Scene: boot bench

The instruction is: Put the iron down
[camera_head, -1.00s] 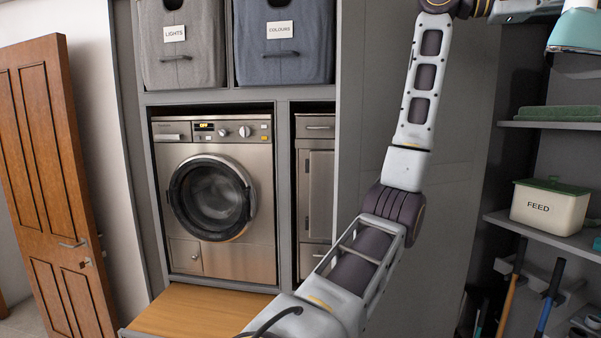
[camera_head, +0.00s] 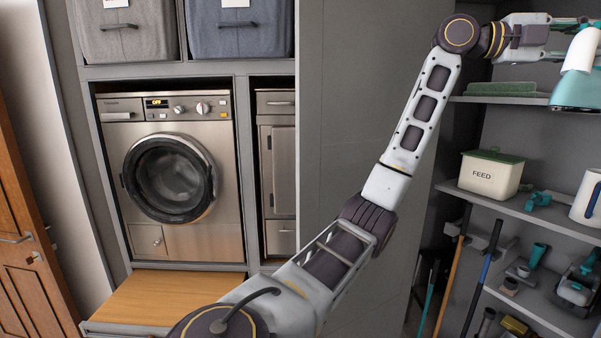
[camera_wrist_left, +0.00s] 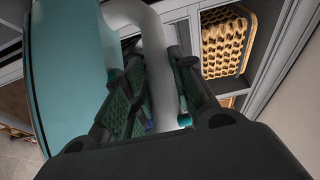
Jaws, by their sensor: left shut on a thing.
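The iron (camera_head: 577,88), teal with a white handle, is at the right edge of the head view and partly cut off. My left gripper (camera_head: 572,40) is shut on its handle. In the left wrist view the gripper fingers (camera_wrist_left: 150,105) close around the white handle (camera_wrist_left: 157,60), with the teal body (camera_wrist_left: 65,75) beside them. In the head view the iron overlaps the upper shelf (camera_head: 530,99); I cannot tell whether it touches it. My right gripper is not in view.
A feed box (camera_head: 491,172) stands on the middle shelf, with a white jug (camera_head: 588,198) to its right. A folded green cloth (camera_head: 500,89) lies on the upper shelf. Long-handled tools hang below. A washing machine (camera_head: 172,178) and wooden bench (camera_head: 165,298) are at left.

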